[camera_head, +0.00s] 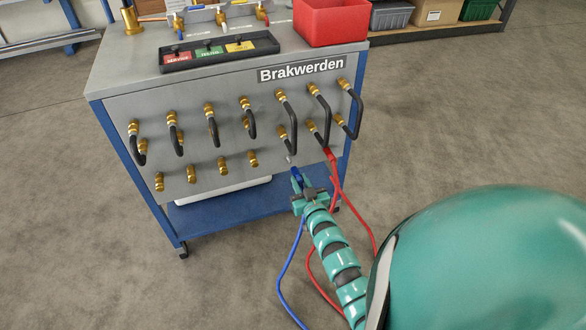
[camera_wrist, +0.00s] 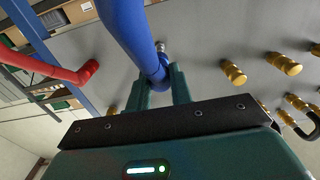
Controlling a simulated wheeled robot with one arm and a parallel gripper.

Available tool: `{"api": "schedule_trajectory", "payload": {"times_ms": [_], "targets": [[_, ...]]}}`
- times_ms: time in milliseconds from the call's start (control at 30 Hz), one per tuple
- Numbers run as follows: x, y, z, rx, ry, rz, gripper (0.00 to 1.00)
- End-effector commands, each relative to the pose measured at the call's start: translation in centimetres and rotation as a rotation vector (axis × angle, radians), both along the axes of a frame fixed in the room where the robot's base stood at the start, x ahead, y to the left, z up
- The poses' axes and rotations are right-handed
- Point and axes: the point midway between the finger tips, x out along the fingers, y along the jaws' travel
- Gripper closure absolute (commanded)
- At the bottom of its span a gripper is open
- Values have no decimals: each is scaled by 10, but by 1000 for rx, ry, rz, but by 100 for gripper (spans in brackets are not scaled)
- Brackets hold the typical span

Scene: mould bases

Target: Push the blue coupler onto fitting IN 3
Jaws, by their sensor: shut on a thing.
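The blue coupler (camera_head: 296,175) is between the fingers of my gripper (camera_head: 309,195), in front of the panel's lower row of fittings. In the wrist view the blue coupler (camera_wrist: 160,78) sits between the two teal fingers of my gripper (camera_wrist: 162,88), which are shut on it. A small silver nipple (camera_head: 289,159) shows just past the coupler, and it also shows in the wrist view (camera_wrist: 160,46). I cannot tell whether coupler and nipple touch. No IN 3 label is readable, so I cannot tell which fitting is IN 3.
A red coupler (camera_head: 330,156) with red hoses is on the panel just right of the blue one. Several brass fittings (camera_head: 222,165) line the left. Black looped hoses (camera_head: 288,110) hang above. The blue hose (camera_head: 283,270) trails to the floor. A red bin (camera_head: 330,22) stands on top.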

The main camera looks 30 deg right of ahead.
Motion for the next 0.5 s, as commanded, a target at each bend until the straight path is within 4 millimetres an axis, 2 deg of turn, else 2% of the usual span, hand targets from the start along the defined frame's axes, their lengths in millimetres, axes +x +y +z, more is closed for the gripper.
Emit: {"api": "schedule_trajectory", "payload": {"times_ms": [500], "targets": [[-33,7,1,2,4,-1,100]]}}
